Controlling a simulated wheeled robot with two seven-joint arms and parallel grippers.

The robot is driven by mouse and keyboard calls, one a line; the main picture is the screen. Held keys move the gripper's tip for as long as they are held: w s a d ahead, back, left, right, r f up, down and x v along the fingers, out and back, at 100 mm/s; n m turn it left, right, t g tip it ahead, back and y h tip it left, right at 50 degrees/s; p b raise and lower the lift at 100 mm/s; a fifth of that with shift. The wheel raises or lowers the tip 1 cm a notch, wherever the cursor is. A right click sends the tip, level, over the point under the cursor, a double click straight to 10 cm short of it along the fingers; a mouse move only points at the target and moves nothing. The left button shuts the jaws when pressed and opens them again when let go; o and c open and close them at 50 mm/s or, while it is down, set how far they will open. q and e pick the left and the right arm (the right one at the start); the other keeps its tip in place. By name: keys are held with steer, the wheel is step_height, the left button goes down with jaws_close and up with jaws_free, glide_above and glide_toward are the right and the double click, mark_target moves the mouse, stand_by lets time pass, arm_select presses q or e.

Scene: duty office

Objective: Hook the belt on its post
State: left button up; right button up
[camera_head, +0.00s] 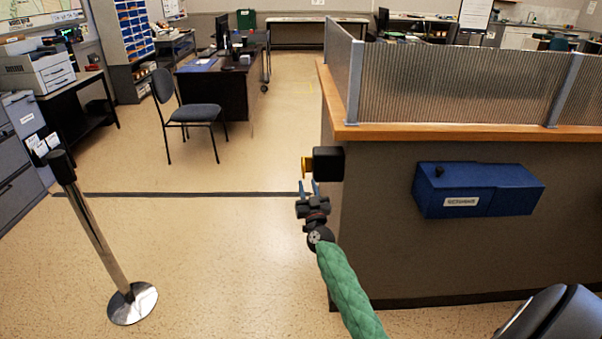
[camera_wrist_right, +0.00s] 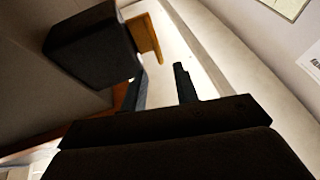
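A black belt box (camera_head: 328,163) is fixed to the left end of the counter, with a yellow belt end (camera_head: 306,164) sticking out of its left side. A shiny metal post (camera_head: 96,235) with a black top stands at the left on a round base, tilted in the picture. My right gripper (camera_head: 309,186) is open and empty just below the yellow end. In the right wrist view, the fingers (camera_wrist_right: 160,86) are spread, and the yellow end (camera_wrist_right: 147,38) and black box (camera_wrist_right: 88,45) lie beyond them, apparently untouched. My left gripper is not in view.
The counter (camera_head: 400,240) fills the right side and carries a ribbed screen (camera_head: 450,85) and a blue box (camera_head: 480,190). A dark line (camera_head: 180,194) runs across the floor between post and counter. A chair (camera_head: 195,112) stands behind it. Floor between is clear.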

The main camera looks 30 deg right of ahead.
mark_target(304, 171)
steer(key=p+x, duration=0.1)
steer(key=x, duration=0.5)
steer(key=shift+d, duration=0.1)
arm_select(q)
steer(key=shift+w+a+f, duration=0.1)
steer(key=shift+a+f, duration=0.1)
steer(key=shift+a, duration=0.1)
arm_select(e)
steer(key=shift+w+d, duration=0.25)
steer(key=shift+w, duration=0.4)
steer(key=shift+r, duration=0.1)
steer(key=shift+c, duration=0.4)
jaws_close()
